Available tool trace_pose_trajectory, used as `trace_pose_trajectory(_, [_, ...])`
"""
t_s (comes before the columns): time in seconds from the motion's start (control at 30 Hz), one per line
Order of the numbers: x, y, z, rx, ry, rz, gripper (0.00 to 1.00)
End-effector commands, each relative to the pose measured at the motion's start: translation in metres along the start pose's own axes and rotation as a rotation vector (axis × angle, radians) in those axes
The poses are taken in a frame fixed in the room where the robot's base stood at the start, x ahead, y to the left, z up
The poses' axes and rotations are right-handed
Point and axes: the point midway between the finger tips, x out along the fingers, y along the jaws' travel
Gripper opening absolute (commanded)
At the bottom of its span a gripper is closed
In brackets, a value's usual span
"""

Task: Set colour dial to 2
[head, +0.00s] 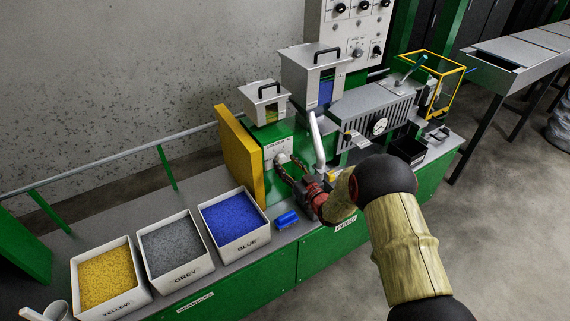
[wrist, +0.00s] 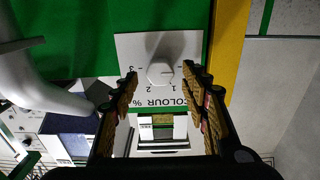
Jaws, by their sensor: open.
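The white colour dial (wrist: 160,73) sits on a white plate (wrist: 125,48) lettered COLOUR %, which appears upside down in the wrist view. Numerals including a 3 and a 1 stand around the knob; I cannot tell clearly which one it points to. My gripper (wrist: 160,76) is open, with one finger to each side of the dial and no visible contact. In the head view my gripper (head: 285,166) reaches the plate (head: 277,147) on the green housing under the small hopper, and its fingers partly hide the dial.
A yellow panel (head: 241,155) stands left of the dial, and a pale curved pipe (head: 317,140) stands right. A blue object (head: 287,219) lies on the bench below my gripper. Bins of yellow (head: 105,277), grey (head: 174,250) and blue (head: 232,219) granules stand at left.

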Motion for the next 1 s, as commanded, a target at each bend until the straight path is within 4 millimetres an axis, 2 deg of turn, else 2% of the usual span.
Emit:
trace_pose_trajectory(0.13, [0.0112, -0.0002, 0.0004, -0.001, 0.0, 0.0, 0.46])
trace_pose_trajectory(0.43, [0.0132, 0.0001, -0.0003, 0.0, -0.001, 0.001, 0.46])
trace_pose_trajectory(1.0, [0.0131, 0.0001, -0.0003, 0.0, -0.001, 0.001, 0.13])
